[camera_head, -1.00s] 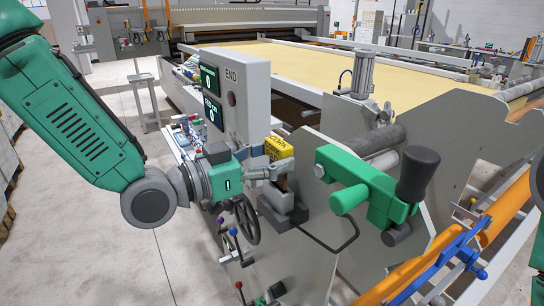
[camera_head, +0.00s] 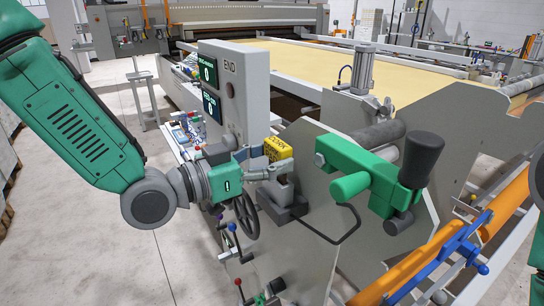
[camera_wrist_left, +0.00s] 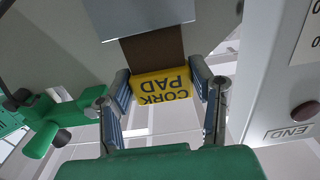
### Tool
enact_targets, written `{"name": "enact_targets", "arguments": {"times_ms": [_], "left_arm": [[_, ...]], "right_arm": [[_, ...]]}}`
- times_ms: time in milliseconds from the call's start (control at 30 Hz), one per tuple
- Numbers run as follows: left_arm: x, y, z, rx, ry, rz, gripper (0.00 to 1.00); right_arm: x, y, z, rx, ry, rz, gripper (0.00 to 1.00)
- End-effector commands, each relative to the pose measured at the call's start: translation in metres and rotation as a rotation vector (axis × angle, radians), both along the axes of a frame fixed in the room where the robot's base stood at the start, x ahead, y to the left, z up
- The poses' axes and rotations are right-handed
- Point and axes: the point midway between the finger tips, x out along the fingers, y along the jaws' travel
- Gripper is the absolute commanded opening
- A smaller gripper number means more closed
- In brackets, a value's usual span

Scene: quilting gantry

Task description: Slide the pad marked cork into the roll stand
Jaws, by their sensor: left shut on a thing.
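The cork pad (camera_wrist_left: 162,88) has a yellow face lettered CORK PAD and a brown part beyond it in the left wrist view. In the head view its yellow end (camera_head: 277,148) shows above the dark bracket on the stand's side plate. My left gripper (camera_wrist_left: 164,92) is shut on the yellow part, one finger at each side. In the head view the left gripper (camera_head: 280,167) is beside the plate. The roll stand (camera_head: 318,165) has grey side plates. The pad's far end is hidden, so I cannot tell how deep it sits. My right gripper is out of view.
A grey control box marked END (camera_head: 235,85) stands close behind my left gripper. A black handwheel (camera_head: 246,217) is below it. A green clamp with a black knob (camera_head: 375,172) is to the right. Open floor lies at left.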

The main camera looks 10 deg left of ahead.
Motion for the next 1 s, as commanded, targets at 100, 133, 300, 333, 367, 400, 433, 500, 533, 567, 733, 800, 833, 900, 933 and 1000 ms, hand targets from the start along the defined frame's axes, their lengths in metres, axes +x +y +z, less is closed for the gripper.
{"name": "enact_targets", "arguments": {"times_ms": [100,133,300,333,367,400,433,500,533,567,733,800,833,900,933,1000], "left_arm": [[0.000,0.000,-0.004,-0.001,-0.001,0.000,0.15],[0.000,0.000,-0.005,-0.001,-0.001,0.000,0.15],[0.000,0.000,-0.009,-0.001,-0.001,0.000,0.15],[0.000,0.000,-0.010,-0.001,-0.001,0.000,0.15],[0.000,0.000,-0.010,-0.001,-0.001,0.000,0.15],[0.000,0.000,-0.011,-0.001,-0.001,0.000,0.15],[0.000,0.000,-0.012,-0.001,-0.001,0.000,0.15],[0.000,0.000,-0.014,-0.001,-0.001,0.000,0.15],[0.000,0.000,-0.015,-0.001,-0.001,0.000,0.15],[0.000,0.000,-0.015,-0.001,-0.001,0.000,0.15],[0.000,0.000,-0.019,-0.001,-0.001,0.000,0.15],[0.000,0.000,-0.021,-0.001,-0.001,0.000,0.15],[0.000,0.000,-0.022,-0.001,-0.001,0.000,0.15],[0.000,0.000,-0.024,-0.001,-0.001,0.000,0.15],[0.000,0.000,-0.024,-0.001,-0.001,0.000,0.15],[0.000,0.000,-0.023,0.000,-0.001,0.000,0.70]], "right_arm": [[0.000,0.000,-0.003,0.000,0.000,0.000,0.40],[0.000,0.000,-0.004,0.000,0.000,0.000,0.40],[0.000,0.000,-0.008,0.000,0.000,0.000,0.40],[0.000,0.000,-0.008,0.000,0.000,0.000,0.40],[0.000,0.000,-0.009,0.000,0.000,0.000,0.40],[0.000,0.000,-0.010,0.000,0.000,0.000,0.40],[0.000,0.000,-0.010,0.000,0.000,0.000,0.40],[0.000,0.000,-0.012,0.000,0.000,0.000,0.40],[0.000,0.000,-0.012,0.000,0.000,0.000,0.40],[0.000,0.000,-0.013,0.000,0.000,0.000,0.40],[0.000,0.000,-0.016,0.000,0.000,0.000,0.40],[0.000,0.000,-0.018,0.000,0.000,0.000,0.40],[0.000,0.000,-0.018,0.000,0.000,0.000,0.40],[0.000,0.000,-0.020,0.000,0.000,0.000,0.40],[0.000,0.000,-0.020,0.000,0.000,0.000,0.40],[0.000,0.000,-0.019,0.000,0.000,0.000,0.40]]}}
